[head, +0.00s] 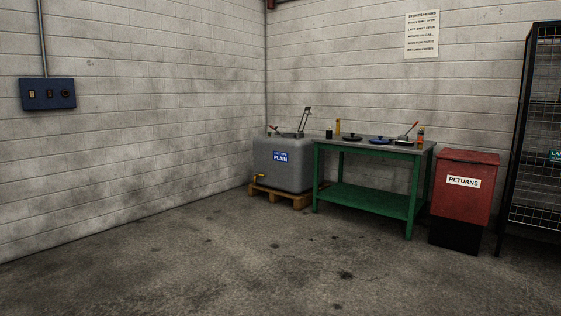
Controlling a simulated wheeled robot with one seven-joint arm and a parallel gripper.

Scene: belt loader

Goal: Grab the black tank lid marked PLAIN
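A green workbench (367,194) stands against the back wall with small items on its grey top. A flat black disc (351,137), which looks like a lid, lies near the middle of the top. A similar blue disc (380,140) lies to its right. Any marking on either disc is too small to read. A grey tank (284,178) with a blue label reading PLAIN (281,157) stands left of the bench. My gripper is not in view.
The tank sits on a wooden pallet (283,197) with a yellow tap in front. A red RETURNS bin (465,196) stands right of the bench, beside a black mesh rack (535,140). The concrete floor (250,255) in front is clear. A blue switch box (47,94) is on the left wall.

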